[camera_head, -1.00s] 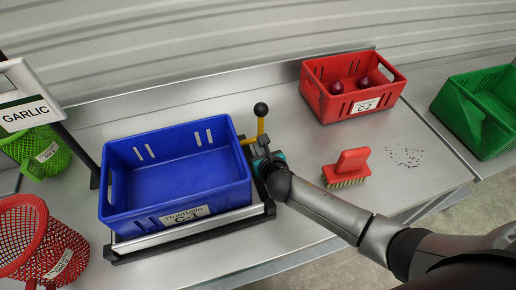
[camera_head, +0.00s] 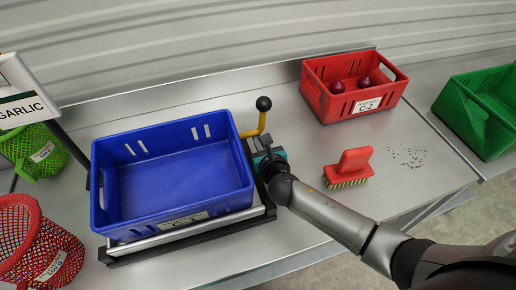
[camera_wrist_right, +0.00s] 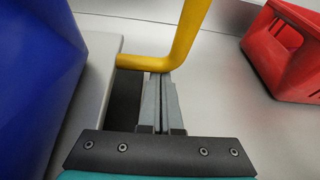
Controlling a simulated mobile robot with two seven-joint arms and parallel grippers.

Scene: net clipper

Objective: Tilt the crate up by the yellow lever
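The blue crate (camera_head: 172,182) sits on a low frame (camera_head: 190,237) at the left of the table. It looks tilted, with its front label foreshortened. The yellow lever (camera_head: 262,123), topped by a black knob, rises at the crate's right rear corner. My right gripper (camera_head: 264,152) is at the lever's foot, right of the crate. In the right wrist view, its two fingers (camera_wrist_right: 161,85) are together, and their tips end against or just under the bend of the yellow lever (camera_wrist_right: 178,50). I cannot tell whether they touch. My left gripper is not in view.
A red crate (camera_head: 318,95) with dark red onions stands at the back right. A red brush (camera_head: 352,163) lies right of my right gripper, near dark crumbs (camera_head: 407,155). A green crate (camera_head: 455,105) is far right.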

